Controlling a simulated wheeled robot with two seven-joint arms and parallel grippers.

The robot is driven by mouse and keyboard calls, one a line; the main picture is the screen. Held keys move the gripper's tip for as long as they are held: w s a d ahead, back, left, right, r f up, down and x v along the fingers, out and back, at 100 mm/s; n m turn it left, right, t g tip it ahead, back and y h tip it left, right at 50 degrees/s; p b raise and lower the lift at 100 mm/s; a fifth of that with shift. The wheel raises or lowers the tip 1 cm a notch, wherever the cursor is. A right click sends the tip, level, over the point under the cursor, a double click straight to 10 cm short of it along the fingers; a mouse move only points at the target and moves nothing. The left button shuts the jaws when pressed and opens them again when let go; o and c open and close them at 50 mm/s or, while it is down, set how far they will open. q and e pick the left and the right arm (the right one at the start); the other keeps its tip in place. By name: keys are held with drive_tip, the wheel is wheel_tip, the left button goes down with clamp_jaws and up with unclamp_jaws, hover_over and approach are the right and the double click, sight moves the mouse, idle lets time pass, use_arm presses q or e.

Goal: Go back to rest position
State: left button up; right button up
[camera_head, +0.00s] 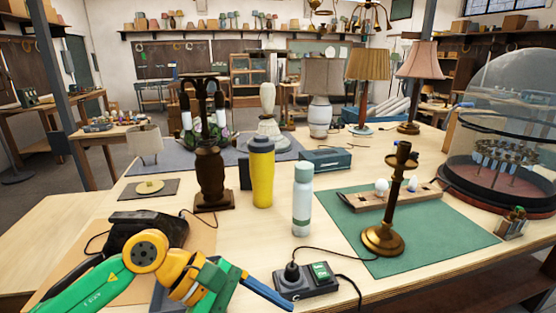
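My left arm comes in at the lower left, green and yellow, over the near edge of the workbench (340,283). Its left gripper (266,291) has a long blue finger pointing to the lower right, beside the black power socket block (307,281). I see nothing held in it, but the angle hides whether the fingers are apart. Whether the finger touches the block is unclear. My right arm and gripper are not in view. A brass candlestick lamp base (383,240) stands upright on the green mat (452,238).
A yellow bottle (262,178) and a pale bottle (302,205) stand mid-bench. A dark brown lamp base (211,178) stands behind my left arm. A glass dome (510,110) is at the right. Shaded lamps line the back. The green mat's front right is clear.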

use_arm(q)
drive_tip(key=d+r+n+t+h, duration=0.2)
drive_tip(key=d+r+n+h, duration=0.6)
drive_tip(key=r+h, duration=0.1)
drive_tip(key=w+a+r+n+t+h, duration=0.2)
drive_tip(key=w+a+r+n+t, duration=0.2)
drive_tip(key=n+t, duration=0.75)
drive_tip(key=w+a+f+n+t+y, duration=0.45)
drive_tip(key=a+n+t+y, duration=0.35)
drive_tip(key=n, duration=0.7)
drive_tip(key=a+f+n+g+y, duration=0.4)
drive_tip(key=a+f+n+y, duration=0.3)
drive_tip(key=f+n+y, duration=0.6)
drive_tip(key=s+a+f+n+g, duration=0.2)
drive_tip(key=s+f+n+g, duration=0.4)
drive_tip(key=s+f, duration=0.45)
drive_tip(key=s+a+f+n+g, duration=0.35)
drive_tip(key=s+f+g, duration=0.35)
drive_tip(key=s+f, duration=0.3)
wheel_tip(320, 180, down, 15)
drive_tip(key=s+d+g, duration=0.1)
drive_tip(key=s, duration=0.1)
drive_tip(key=s+a+f+g, duration=0.1)
drive_tip(key=s+a+f, duration=0.1)
drive_tip(key=s+f, duration=0.8)
drive_tip(key=s, duration=0.3)
drive_tip(key=shift+f, duration=0.35)
